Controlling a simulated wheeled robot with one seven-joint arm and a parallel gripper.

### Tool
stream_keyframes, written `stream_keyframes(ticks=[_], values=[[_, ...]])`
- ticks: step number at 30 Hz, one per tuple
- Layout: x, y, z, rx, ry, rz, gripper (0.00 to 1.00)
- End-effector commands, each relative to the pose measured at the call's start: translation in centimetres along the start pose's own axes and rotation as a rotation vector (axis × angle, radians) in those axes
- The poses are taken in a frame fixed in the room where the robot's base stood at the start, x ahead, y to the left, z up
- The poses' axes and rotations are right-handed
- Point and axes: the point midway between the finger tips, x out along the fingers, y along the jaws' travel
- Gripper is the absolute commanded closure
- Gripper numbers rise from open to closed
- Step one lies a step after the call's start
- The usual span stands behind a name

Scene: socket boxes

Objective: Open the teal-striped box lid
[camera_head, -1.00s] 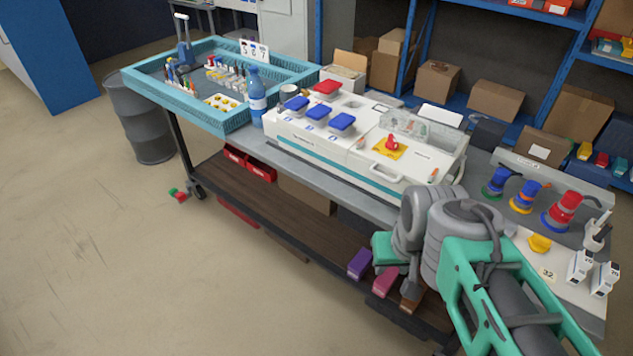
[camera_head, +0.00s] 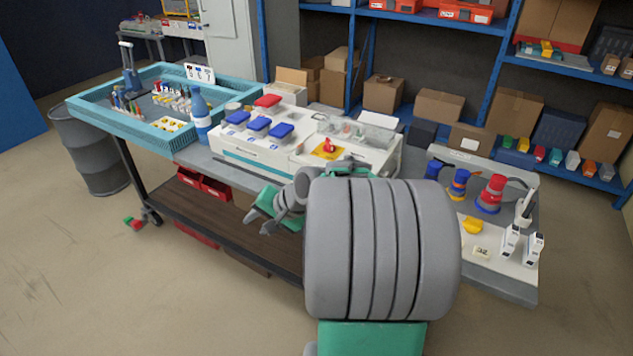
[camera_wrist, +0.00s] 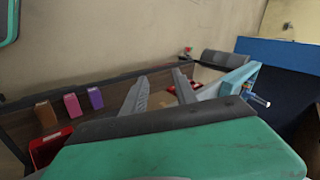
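The white box with a teal stripe (camera_head: 236,153) along its lower front stands on the grey bench in the head view. Small blue-lidded containers (camera_head: 258,125) and a red-lidded one (camera_head: 267,101) sit on its top. Its top looks closed; my arm hides part of its right front. My gripper (camera_head: 257,225) is in front of and below the box, apart from it, at the bench's front edge. In the wrist view my gripper (camera_wrist: 160,76) shows two grey fingers spread apart with nothing between them. The box is not clearly seen there.
A blue tray (camera_head: 160,143) with small items and a blue bottle (camera_head: 200,115) stand left of the box. Red bins (camera_head: 203,185) sit on the lower shelf.

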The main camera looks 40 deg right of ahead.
Motion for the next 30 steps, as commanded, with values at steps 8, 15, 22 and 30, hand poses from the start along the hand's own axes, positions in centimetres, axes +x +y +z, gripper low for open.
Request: stream_keyframes(ticks=[8,15,22,30], values=[[-7.2,10.7,-15.4,0.838,0.195,-0.576,0.66],[-8.8,11.9,-17.6,0.952,0.213,-0.694,0.66],[-5.3,9.8,-19.6,0.947,0.211,-0.689,0.66],[-3.7,8.9,-20.6,0.947,0.215,-0.689,0.66]])
